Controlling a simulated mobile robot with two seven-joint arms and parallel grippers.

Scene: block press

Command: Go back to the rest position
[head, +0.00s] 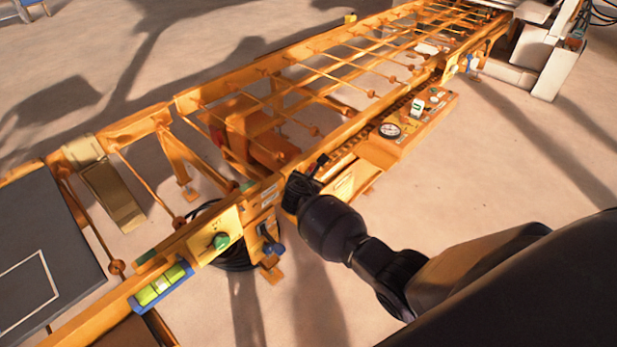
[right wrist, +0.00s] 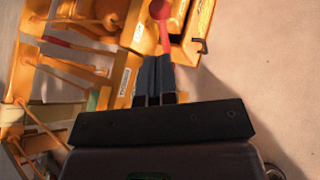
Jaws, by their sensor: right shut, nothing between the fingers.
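My right gripper (head: 308,172) is at the front rail of the orange machine (head: 225,225), near the middle of the head view. In the right wrist view its two dark fingers (right wrist: 154,92) are together, with nothing between them. A red knob (right wrist: 160,10) on the machine shows just beyond the fingertips in that view. I cannot tell whether the fingertips touch it. My left gripper is not in view.
A control box with a round gauge (head: 390,130) sits right of my gripper. A green button (head: 220,240), a blue-knobbed lever (head: 275,248) and a spirit level (head: 160,285) are on the left part of the rail. Open floor (head: 520,150) lies to the right.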

